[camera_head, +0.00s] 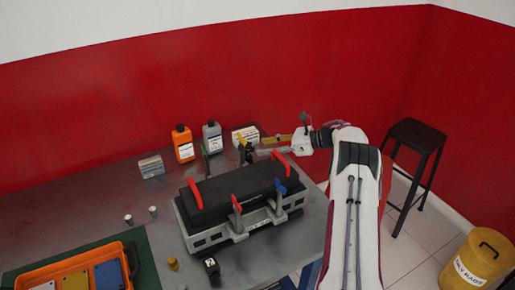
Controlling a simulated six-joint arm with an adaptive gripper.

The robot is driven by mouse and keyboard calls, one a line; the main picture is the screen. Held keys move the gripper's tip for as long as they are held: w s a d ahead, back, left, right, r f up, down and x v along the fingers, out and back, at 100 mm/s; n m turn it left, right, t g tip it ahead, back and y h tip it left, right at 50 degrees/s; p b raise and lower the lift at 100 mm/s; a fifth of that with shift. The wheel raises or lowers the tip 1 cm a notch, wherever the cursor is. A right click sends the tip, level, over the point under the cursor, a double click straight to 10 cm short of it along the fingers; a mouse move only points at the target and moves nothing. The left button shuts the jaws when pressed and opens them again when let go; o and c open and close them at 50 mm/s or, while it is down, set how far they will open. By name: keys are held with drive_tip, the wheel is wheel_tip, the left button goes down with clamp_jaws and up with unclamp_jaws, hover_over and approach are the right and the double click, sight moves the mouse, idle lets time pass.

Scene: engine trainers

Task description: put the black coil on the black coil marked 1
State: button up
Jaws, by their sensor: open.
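A small black block with a white mark (211,267) stands on the bench in front of the engine trainer. It may be a black coil, but the mark is too small to read for sure. Another small dark part with a yellow top (245,150) stands behind the engine trainer; I cannot tell whether it is a coil. The engine trainer (213,235) has a long black top with red handles. My gripper (262,146) is open behind the trainer's right end, its fingers pointing left towards the dark part. I cannot tell whether it touches anything.
An orange bottle (184,150), a grey bottle (212,143) and two white boxes (151,167) (245,134) line the bench's back. An orange tray (70,262) lies front left. Small metal cylinders (129,219) and a brass piece (173,264) stand nearby. A stool (413,140) and yellow bin (478,262) are right.

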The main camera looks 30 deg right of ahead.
drive_tip(key=shift+v, duration=2.7)
drive_tip(key=shift+r, duration=0.1)
